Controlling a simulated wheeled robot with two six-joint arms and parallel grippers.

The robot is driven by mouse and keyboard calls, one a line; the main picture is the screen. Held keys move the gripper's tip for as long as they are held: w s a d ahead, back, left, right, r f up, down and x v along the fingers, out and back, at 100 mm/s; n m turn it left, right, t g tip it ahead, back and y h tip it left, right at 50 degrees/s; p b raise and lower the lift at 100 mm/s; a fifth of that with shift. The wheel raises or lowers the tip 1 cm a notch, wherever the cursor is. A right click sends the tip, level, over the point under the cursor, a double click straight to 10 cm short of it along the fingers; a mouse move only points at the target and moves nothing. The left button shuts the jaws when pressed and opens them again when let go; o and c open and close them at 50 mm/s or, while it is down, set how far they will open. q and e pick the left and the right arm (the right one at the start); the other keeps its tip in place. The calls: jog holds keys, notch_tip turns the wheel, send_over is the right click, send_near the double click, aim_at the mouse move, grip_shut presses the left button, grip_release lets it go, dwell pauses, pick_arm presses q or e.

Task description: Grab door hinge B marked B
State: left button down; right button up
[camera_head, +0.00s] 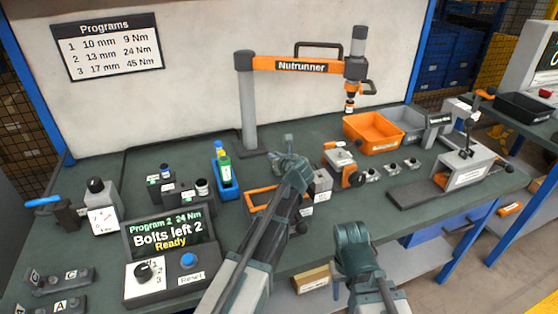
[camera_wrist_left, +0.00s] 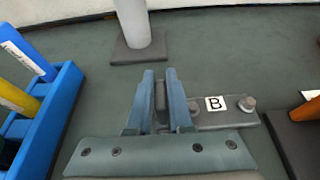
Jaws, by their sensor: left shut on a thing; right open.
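Door hinge B (camera_wrist_left: 232,117) is a dark grey plate with a white label "B" and a bolt at its right end. My left gripper (camera_wrist_left: 160,85) is shut on the hinge's left part, with one finger on each side. In the head view my left gripper (camera_head: 290,142) is over the middle of the bench, behind the orange-rimmed tray; the hinge is mostly hidden by it there. My right gripper (camera_head: 352,232) is open and empty near the bench's front edge.
A blue holder (camera_head: 229,190) with bottles stands left of my left gripper. The nutrunner post (camera_head: 248,105) rises behind it. An orange-rimmed tray (camera_head: 262,190) lies in front. An orange bin (camera_head: 372,140) stands at right. Parts marked C (camera_head: 72,277) and A (camera_head: 58,305) lie front left.

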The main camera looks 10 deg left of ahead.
pick_arm(q)
notch_tip(320, 180, up, 10)
jog(key=p, duration=0.9)
jog(key=shift+p, duration=0.4)
jog(key=shift+s+a, duration=0.1)
